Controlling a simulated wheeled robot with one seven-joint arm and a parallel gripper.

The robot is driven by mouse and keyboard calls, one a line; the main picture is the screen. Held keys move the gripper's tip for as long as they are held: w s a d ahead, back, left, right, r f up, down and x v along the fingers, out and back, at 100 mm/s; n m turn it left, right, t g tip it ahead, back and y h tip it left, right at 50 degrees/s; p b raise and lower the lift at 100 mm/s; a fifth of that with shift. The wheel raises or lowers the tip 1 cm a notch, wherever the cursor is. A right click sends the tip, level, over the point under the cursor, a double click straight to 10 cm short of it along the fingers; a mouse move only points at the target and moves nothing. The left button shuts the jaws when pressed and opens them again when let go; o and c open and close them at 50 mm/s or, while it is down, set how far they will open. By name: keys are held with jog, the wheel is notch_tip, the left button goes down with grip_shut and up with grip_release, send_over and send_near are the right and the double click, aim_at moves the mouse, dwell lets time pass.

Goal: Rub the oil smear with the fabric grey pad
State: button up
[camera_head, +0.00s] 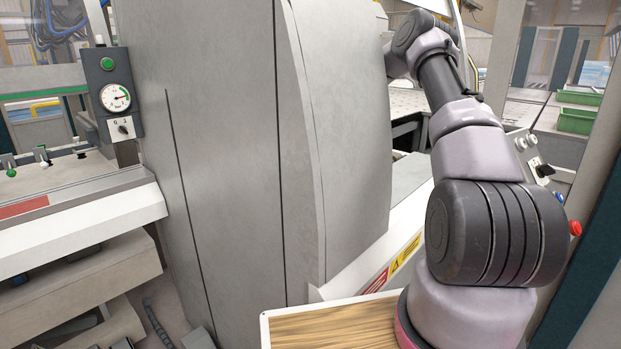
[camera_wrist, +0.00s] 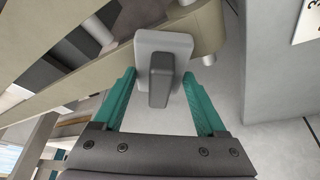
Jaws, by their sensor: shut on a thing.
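In the wrist view, my gripper (camera_wrist: 160,76) has two teal fingers shut on the grey pad (camera_wrist: 180,42). The pad has a light grey block with rounded corners and a darker grey grip that points back between the fingers. In the head view, my arm reaches up and away on the right, and my gripper and the pad are hidden there. I see no oil smear in either view.
A large grey machine housing (camera_head: 225,150) fills the middle of the head view, close left of my arm. A gauge panel (camera_head: 112,95) stands left. A wood-topped surface (camera_head: 330,326) lies in front. In the wrist view, a beige beam (camera_wrist: 75,50) runs behind the pad.

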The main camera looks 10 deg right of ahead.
jog(key=shift+w+d+f, duration=0.1)
jog(key=shift+w+d, duration=0.65)
jog(key=shift+d, duration=0.25)
jog(key=shift+w+d+f, duration=0.1)
jog(key=shift+w+d, duration=0.6)
jog(key=shift+d, duration=0.3)
jog(key=shift+w+a+r, duration=0.15)
jog(key=shift+w+a, duration=0.6)
jog(key=shift+w, duration=0.25)
jog(key=shift+s+a, duration=0.6)
jog(key=shift+a, duration=0.2)
jog(key=shift+s+a, duration=0.6)
jog(key=shift+a, duration=0.15)
